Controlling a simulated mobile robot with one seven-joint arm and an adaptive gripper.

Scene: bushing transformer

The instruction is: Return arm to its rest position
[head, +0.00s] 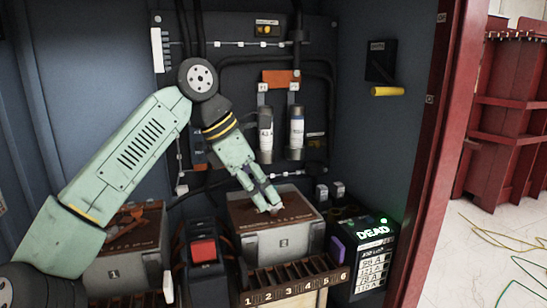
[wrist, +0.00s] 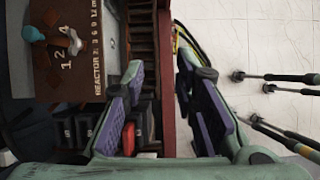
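My arm reaches in from the left in the head view, bent at the elbow. My gripper (head: 268,196) points down over the brown top of the grey reactor box (head: 283,243). In the wrist view my gripper (wrist: 161,72) has its purple-padded fingers spread apart, with nothing held between them. The reactor box's brown top (wrist: 98,18) shows at the upper left there, with a silver pointer knob (wrist: 75,42) beside the printed numbers. The fingers appear clear of the knob; the head view does not show the exact gap.
A numbered slotted rack (head: 295,281) stands in front of the box. A black meter (head: 368,259) reading DEAD stands right of it, and a red-buttoned unit (head: 203,251) stands left. Two fuse-like cylinders (head: 296,127) hang behind. The red cabinet edge (head: 447,130) bounds the right side.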

